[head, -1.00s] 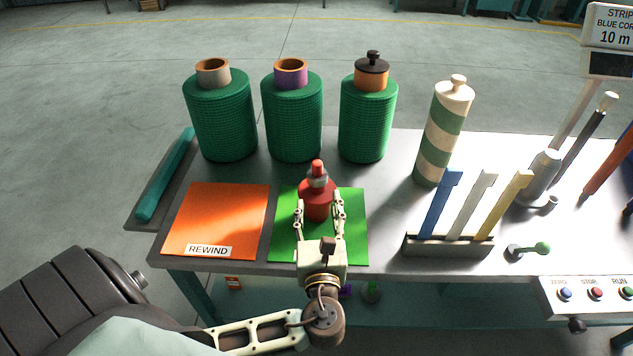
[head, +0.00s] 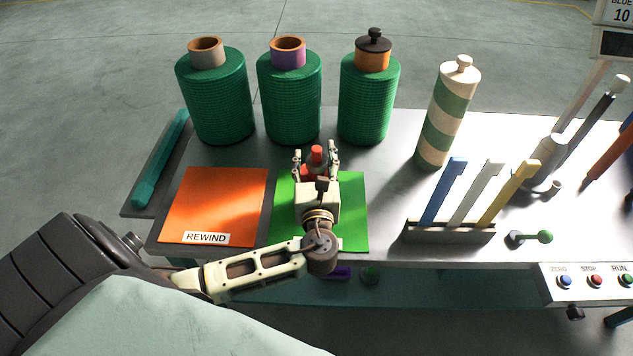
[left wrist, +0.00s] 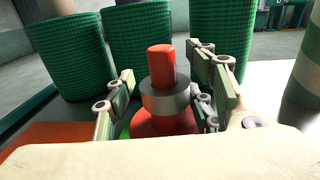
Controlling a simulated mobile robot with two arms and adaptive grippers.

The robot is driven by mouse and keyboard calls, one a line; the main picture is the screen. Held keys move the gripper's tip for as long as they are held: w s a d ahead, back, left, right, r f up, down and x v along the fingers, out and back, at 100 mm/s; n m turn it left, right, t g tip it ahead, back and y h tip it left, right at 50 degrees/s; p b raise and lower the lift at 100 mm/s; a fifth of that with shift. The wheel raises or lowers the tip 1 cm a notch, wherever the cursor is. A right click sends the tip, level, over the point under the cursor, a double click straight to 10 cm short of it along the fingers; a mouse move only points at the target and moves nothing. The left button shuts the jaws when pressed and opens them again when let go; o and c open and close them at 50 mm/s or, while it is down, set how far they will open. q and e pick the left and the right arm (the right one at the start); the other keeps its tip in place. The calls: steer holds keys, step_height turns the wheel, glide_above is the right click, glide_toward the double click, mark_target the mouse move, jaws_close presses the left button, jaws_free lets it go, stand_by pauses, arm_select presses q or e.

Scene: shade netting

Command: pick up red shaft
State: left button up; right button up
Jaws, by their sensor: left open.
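The red shaft (head: 316,155) stands upright on the green mat (head: 352,215). In the left wrist view the red shaft (left wrist: 161,68) has a rounded red top, a grey collar and a wider red base. My left gripper (head: 316,160) is open, with one finger on each side of the shaft. In the left wrist view my left gripper (left wrist: 165,92) shows gaps between its fingers and the collar. The gripper body hides the lower part of the shaft in the head view. My right gripper is not in view.
An orange REWIND mat (head: 220,195) lies to the left. Green netting rolls (head: 290,100) stand behind. A striped cylinder (head: 447,115) and a rack (head: 450,232) holding blue, white and yellow bars stand to the right. A control box (head: 592,284) is at the front right.

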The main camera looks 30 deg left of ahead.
arm_select(q)
jaws_close()
stand_by(0.4)
steer(key=shift+r, duration=0.1)
stand_by(0.3)
